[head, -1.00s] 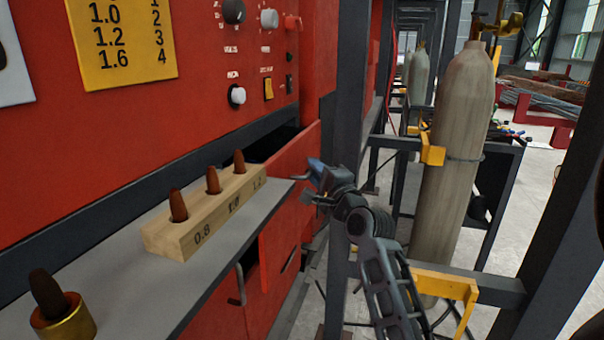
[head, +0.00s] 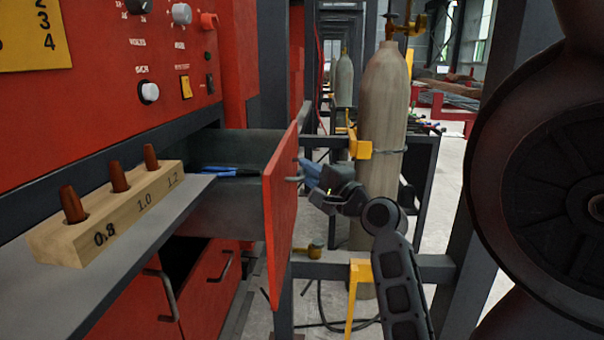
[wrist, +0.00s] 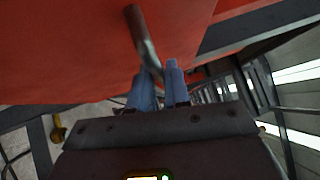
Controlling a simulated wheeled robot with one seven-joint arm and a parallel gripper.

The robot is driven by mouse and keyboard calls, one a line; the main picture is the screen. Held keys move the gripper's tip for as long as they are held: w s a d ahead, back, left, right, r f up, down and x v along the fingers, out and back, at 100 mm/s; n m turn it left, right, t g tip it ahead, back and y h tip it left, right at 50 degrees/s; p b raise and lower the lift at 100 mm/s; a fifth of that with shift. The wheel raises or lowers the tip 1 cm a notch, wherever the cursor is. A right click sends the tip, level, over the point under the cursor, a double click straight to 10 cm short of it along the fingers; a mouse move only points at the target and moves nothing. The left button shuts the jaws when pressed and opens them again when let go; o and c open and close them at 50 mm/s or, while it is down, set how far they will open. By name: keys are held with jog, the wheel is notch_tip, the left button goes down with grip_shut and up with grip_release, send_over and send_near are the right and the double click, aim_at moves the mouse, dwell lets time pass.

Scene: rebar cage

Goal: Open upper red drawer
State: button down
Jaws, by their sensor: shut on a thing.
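The upper red drawer (head: 282,205) is pulled well out of the red cabinet in the head view. Its dark interior shows, with blue items (head: 225,170) lying inside. My gripper (head: 306,172) is at the drawer's front, on its right side in the head view. It is shut on the drawer handle (head: 292,179). In the wrist view the metal handle (wrist: 143,40) runs down between the two blue fingertips (wrist: 158,82), against the red drawer front (wrist: 80,50). The lower end of the handle is partly hidden by the fingers.
A wooden block (head: 110,210) with several brown tips stands on the grey shelf (head: 150,235) at left. Lower red drawers (head: 205,285) are closed. A tall gas cylinder (head: 380,130) and dark frame posts (head: 273,65) stand close behind and beside my arm.

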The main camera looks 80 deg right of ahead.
jog(key=c, duration=1.2)
grip_release()
jog(key=shift+o, duration=0.2)
jog(key=b+v, duration=0.1)
jog(key=v, duration=0.6)
jog(key=shift+s+a+b, duration=0.25)
jog(key=shift+s+b, duration=0.05)
jog(key=shift+f, duration=0.15)
